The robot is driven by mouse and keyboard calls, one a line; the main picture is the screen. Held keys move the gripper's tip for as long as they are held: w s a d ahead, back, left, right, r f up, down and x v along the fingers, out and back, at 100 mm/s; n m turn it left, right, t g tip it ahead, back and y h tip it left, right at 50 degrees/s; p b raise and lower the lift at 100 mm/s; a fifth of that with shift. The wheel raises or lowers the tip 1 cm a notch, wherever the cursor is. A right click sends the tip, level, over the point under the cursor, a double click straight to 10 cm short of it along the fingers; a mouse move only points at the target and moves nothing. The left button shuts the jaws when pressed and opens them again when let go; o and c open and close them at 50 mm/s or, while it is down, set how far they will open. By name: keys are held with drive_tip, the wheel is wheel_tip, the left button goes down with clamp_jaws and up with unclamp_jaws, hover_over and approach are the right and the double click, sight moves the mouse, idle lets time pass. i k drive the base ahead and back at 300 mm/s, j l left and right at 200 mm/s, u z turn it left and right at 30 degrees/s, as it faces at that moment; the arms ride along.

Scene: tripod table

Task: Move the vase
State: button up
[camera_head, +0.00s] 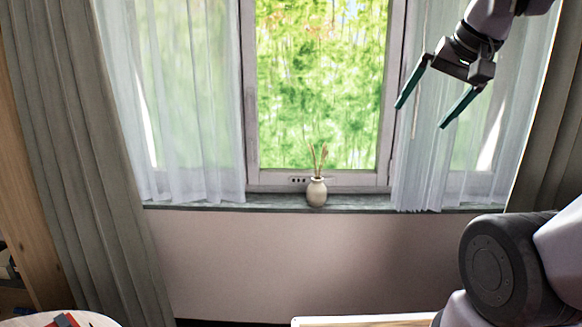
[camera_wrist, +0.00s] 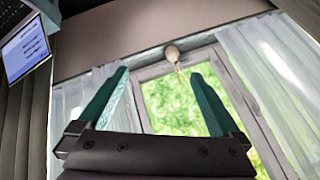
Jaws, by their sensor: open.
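A small cream vase (camera_head: 317,192) with a few dry stalks stands upright on the window sill (camera_head: 250,203) in the head view. In the wrist view the vase (camera_wrist: 172,53) shows upside down, beyond the fingertips and between them. My gripper (camera_head: 423,113) is open and empty, with two green fingers. It is up and to the right of the vase in the head view, apart from it. The wrist view also shows both fingers of my gripper (camera_wrist: 158,75) spread wide.
Sheer white curtains (camera_head: 180,110) hang on both sides of the window, with grey drapes (camera_head: 75,130) outside them. A round table (camera_head: 98,320) with a red item (camera_head: 66,320) shows at the lower left. A pale-edged surface (camera_head: 360,321) is at the bottom. The sill beside the vase looks clear.

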sight(316, 192)
drive_tip(key=i+u, duration=0.25)
drive_tip(key=i, duration=0.4)
drive_tip(key=i+l+u, duration=0.2)
drive_tip(key=i, duration=0.4)
drive_tip(key=i+j, duration=0.05)
